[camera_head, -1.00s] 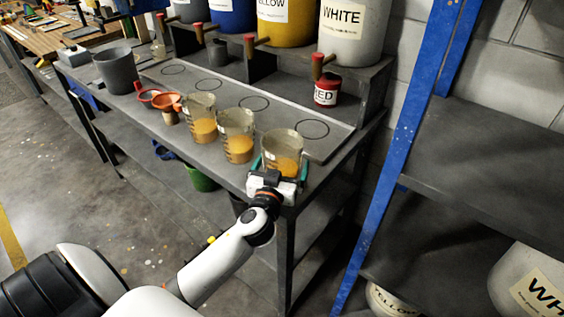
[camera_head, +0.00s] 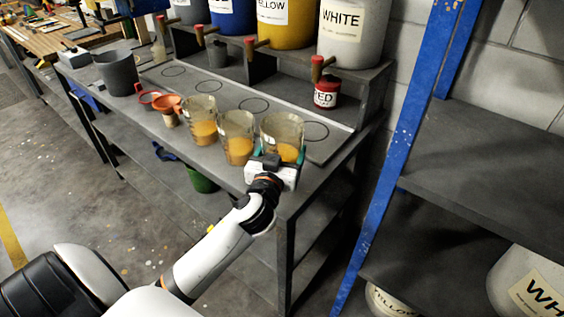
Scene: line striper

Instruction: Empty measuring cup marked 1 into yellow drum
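Three clear measuring cups with orange-yellow paint are at the bench's front: the left cup (camera_head: 203,118), the middle cup (camera_head: 238,136) and the right cup (camera_head: 283,127). No number on them is readable. My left gripper (camera_head: 278,158) has its teal fingers on both sides of the right cup and appears shut on it. That cup is upright; whether it clears the bench I cannot tell. The yellow drum (camera_head: 284,32) stands on the raised shelf behind, its top cut off by the picture edge. My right gripper is not in view.
A white drum (camera_head: 345,50), a blue drum (camera_head: 231,18) and taps line the raised shelf. A red can (camera_head: 326,93) stands below the white drum's tap. Orange funnels (camera_head: 167,102) and a grey bucket (camera_head: 117,73) are at left. A blue post (camera_head: 408,130) rises at right.

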